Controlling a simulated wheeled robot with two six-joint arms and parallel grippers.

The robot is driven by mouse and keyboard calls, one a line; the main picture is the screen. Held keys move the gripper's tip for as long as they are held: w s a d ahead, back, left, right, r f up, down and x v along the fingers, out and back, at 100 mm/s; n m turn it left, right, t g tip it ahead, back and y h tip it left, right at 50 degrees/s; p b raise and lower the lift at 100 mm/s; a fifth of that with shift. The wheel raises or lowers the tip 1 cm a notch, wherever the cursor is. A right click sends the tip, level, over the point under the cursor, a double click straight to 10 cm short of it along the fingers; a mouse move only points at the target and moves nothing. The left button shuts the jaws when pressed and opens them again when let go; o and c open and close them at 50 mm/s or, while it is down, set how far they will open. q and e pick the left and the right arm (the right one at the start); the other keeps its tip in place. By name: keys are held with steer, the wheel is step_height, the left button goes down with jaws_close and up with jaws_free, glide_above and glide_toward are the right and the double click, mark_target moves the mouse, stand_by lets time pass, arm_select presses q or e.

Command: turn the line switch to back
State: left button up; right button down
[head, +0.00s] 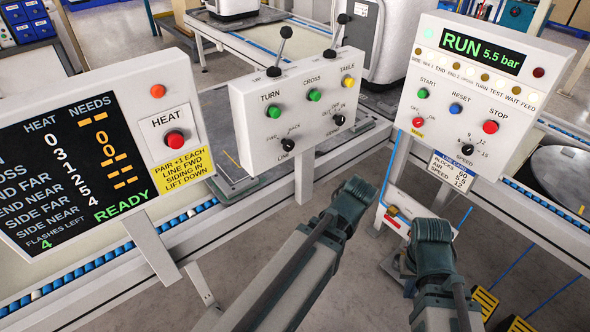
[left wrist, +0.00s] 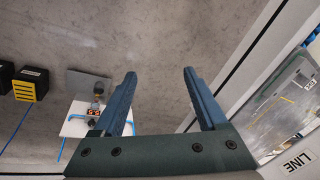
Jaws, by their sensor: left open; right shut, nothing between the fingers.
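The line switch (head: 288,144) is a small black knob marked LINE, low on the left of the white middle control box (head: 300,105). Its pointer is too small to read surely. My left gripper (head: 352,200) is below and right of that box, apart from the knob. In the left wrist view its two fingers (left wrist: 160,100) are spread with nothing between them, over grey floor. The LINE lettering (left wrist: 300,161) shows at the lower right there; the knob itself is not seen. My right gripper (head: 432,238) is shut and empty, below the right control panel (head: 470,100).
The middle box also carries two upright black levers, several coloured buttons and another black knob (head: 339,119) at its lower right. A heat panel (head: 95,150) with a red button (head: 175,139) stands left. The right panel has a red stop button (head: 491,127). A conveyor lies behind.

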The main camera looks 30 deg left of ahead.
arm_select(q)
step_height(320, 180, down, 3)
steer(key=a+n+y+b, duration=0.2)
steer(key=a, duration=0.1)
steer(key=n+t+y+b, duration=0.1)
steer(key=n+t+y, duration=0.5)
steer(key=n+y, duration=0.5)
glide_toward(290, 146)
steer(key=shift+m+y, duration=0.4)
steer(key=x, duration=0.9)
steer(key=shift+w+f, duration=0.15)
steer(key=shift+f, duration=0.15)
arm_select(e)
step_height(290, 146, down, 5)
steer(key=shift+f, duration=0.2)
arm_select(q)
steer(key=shift+c, duration=0.2)
jaws_close()
